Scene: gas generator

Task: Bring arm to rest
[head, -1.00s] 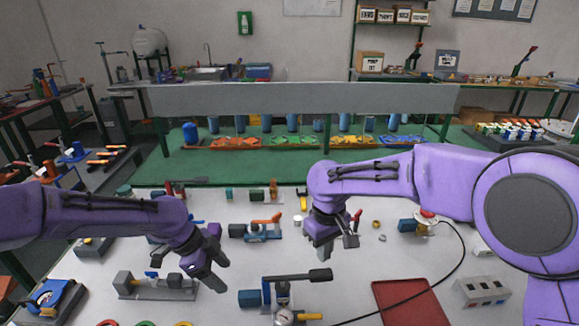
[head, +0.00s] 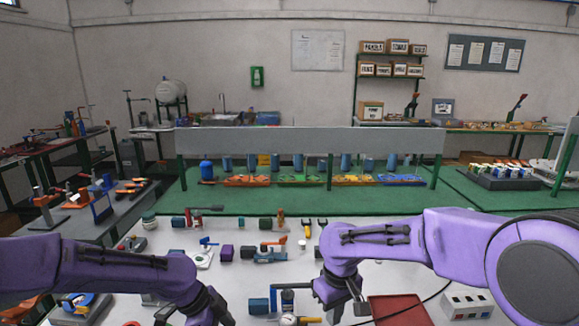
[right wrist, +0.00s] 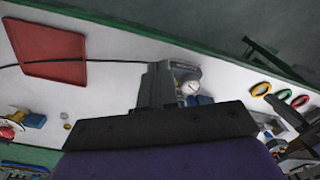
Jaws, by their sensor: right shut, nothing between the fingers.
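My right gripper (head: 345,312) hangs over the white table (head: 405,283) at the lower middle of the head view, left of the red tray, its tips near the bottom edge. In the right wrist view its grey fingers (right wrist: 158,85) are together with nothing held. A round gauge (right wrist: 190,88) shows just beside the fingers in that view. My left gripper (head: 205,308) is at the bottom of the head view, over the table's left part. Its fingertips are dark and partly cut off, so its opening cannot be judged.
The red tray (head: 396,306) lies right of my right gripper, crossed by a black cable; it also shows in the wrist view (right wrist: 45,55). A grey switch box (head: 466,302) stands farther right. Several valves and fittings crowd the table's middle, including a blue-handled valve (head: 205,254).

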